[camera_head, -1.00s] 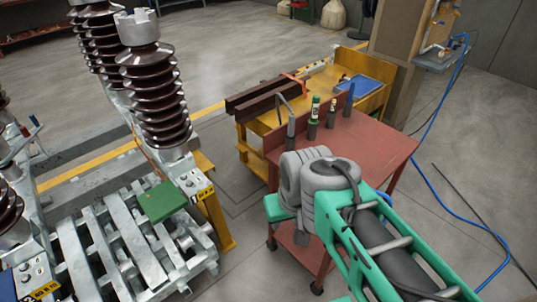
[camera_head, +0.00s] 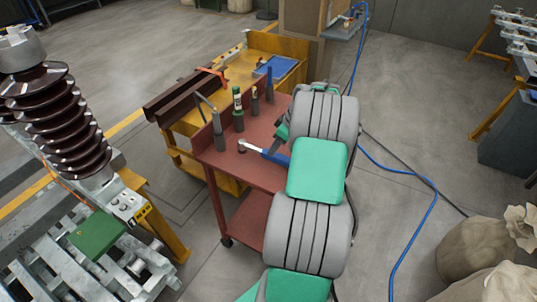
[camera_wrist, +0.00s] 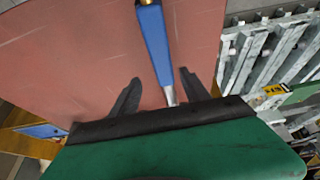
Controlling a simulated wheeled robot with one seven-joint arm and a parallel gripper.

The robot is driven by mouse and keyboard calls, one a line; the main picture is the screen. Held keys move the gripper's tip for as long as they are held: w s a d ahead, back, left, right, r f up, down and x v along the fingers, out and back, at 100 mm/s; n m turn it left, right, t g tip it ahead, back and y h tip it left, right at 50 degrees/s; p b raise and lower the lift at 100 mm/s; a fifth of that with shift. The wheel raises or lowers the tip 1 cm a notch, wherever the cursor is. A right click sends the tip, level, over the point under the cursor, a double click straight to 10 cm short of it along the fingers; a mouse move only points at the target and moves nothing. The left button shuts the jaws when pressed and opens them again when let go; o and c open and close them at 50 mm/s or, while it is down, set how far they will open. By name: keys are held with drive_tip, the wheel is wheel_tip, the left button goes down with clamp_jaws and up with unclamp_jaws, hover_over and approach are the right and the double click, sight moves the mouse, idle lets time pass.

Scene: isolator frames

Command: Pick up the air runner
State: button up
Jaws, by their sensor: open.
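A slim tool with a blue body and a silver end, which I take for the air runner (camera_head: 275,155), shows at the red cart's near side. In the wrist view the tool (camera_wrist: 155,42) runs from the top edge down to its silver end, which appears between my fingers. My gripper (camera_wrist: 160,76) is open, one dark finger on each side of the silver part. I cannot tell whether they touch it or how high they are above it. In the head view my gripper is mostly hidden behind my arm.
The red cart (camera_head: 215,160) carries several upright things: a grey one with a bent top (camera_head: 218,130), a green bottle (camera_head: 238,115) and others behind. A yellow bench (camera_head: 225,80) stands behind. An insulator stack (camera_head: 55,120) is at left. A blue hose (camera_head: 430,215) lies on the floor.

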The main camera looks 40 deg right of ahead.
sight(266, 156)
drive_tip(key=x, duration=0.2)
drive_tip(key=p+x, duration=0.1)
drive_tip(key=x, duration=0.1)
drive_tip(key=a+x, duration=0.1)
drive_tip(key=x, duration=0.2)
drive_tip(key=shift+w+d+r+p, duration=0.1)
drive_tip(key=shift+w+r+p, duration=0.15)
drive_tip(key=shift+p, duration=0.1)
clamp_jaws()
drive_tip(key=shift+r, duration=0.15)
idle(0.4)
